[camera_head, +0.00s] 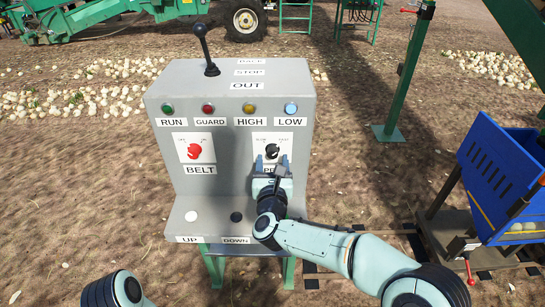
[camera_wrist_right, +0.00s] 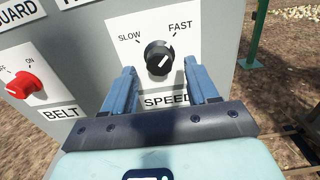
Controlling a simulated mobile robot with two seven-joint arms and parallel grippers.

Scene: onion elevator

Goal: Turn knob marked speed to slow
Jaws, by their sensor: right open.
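The black speed knob (camera_head: 272,151) sits on a white plate on the right side of the grey control panel's front. In the right wrist view the knob (camera_wrist_right: 158,58) has a white mark that points up and right, towards FAST. SLOW is printed at its upper left, and the SPEED label (camera_wrist_right: 166,101) is below it. My right gripper (camera_head: 271,164) is open in front of the panel, just below the knob. In the wrist view its two fingers stand left and right of the knob's lower part. I cannot tell whether they touch it. My left gripper is out of view.
The red belt knob (camera_head: 195,151) is left of the speed knob. A black lever (camera_head: 205,50) rises from the top of the grey panel (camera_head: 230,190). A white button (camera_head: 191,216) and a black button (camera_head: 236,217) are on the lower ledge. A blue crate (camera_head: 495,170) stands at right.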

